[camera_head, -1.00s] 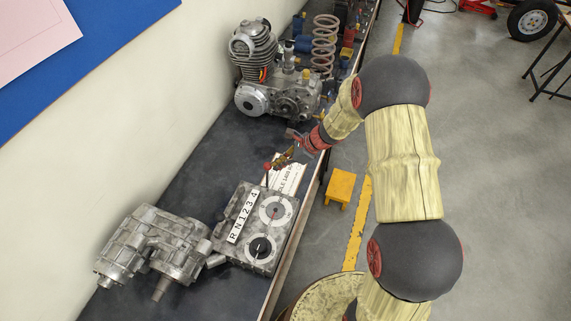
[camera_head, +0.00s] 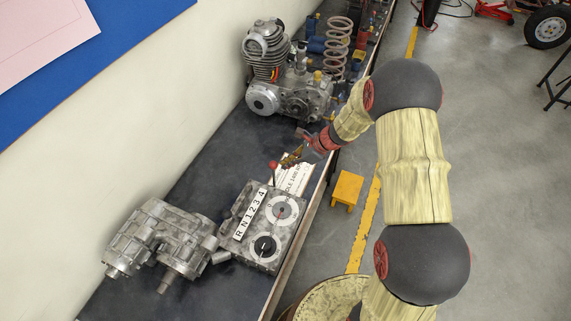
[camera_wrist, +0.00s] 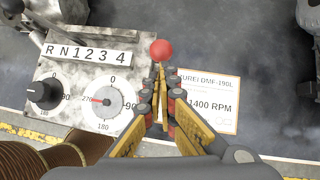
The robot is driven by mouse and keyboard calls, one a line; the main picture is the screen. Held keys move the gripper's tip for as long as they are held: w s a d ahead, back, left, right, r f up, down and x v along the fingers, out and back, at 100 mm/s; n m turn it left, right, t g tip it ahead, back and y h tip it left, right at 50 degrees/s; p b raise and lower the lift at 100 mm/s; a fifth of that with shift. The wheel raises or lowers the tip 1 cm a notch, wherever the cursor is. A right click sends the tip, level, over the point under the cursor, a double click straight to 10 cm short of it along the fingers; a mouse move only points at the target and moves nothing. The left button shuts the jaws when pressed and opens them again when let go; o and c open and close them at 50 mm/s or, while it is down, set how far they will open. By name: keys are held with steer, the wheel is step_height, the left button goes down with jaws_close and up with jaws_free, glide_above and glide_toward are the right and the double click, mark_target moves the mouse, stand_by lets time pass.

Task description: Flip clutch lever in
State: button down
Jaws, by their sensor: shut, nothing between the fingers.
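The clutch lever is a thin stick with a red ball knob (camera_head: 273,164) at the far edge of the grey control box (camera_head: 240,248). The red knob (camera_wrist: 161,50) also shows in the wrist view, just past my fingertips; its stem is mostly hidden there. My gripper (camera_head: 287,161) is shut and empty, close to the right of the knob in the head view. In the wrist view my gripper (camera_wrist: 158,68) has its fingertips together just below the knob. I cannot tell whether they touch the lever.
The box carries a white strip (camera_head: 250,213) marked R N 1 2 3 4, a dial (camera_head: 283,210) and a black knob (camera_head: 263,247). A printed plate (camera_wrist: 209,101) lies beside the box. A gearbox (camera_head: 160,240) and an engine (camera_head: 285,85) stand on the bench.

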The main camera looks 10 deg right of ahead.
steer(key=p+v, duration=0.1)
steer(key=v, duration=1.1)
steer(key=shift+d+f, duration=0.25)
steer(key=shift+d, duration=0.2)
steer(key=shift+s, duration=0.1)
steer(key=s+r+n+g+h+b, duration=0.1)
steer(key=s+n+g+h, duration=0.15)
steer(key=s+n, duration=0.85)
steer(key=s+a+r+n+t+h+b, duration=0.1)
steer(key=s+r+n+t+h+b, duration=0.1)
steer(key=s+r+n+b, duration=0.3)
steer(key=s+a+r+n+t+h+b, duration=0.1)
steer(key=s+r+n+b, duration=0.5)
steer(key=s, duration=0.6)
step_height(320, 180, up, 2)
steer(key=shift+s+a+r+n+t+h, duration=0.25)
steer(key=shift+s+n+t+h, duration=0.2)
steer(key=shift+t+h, duration=0.45)
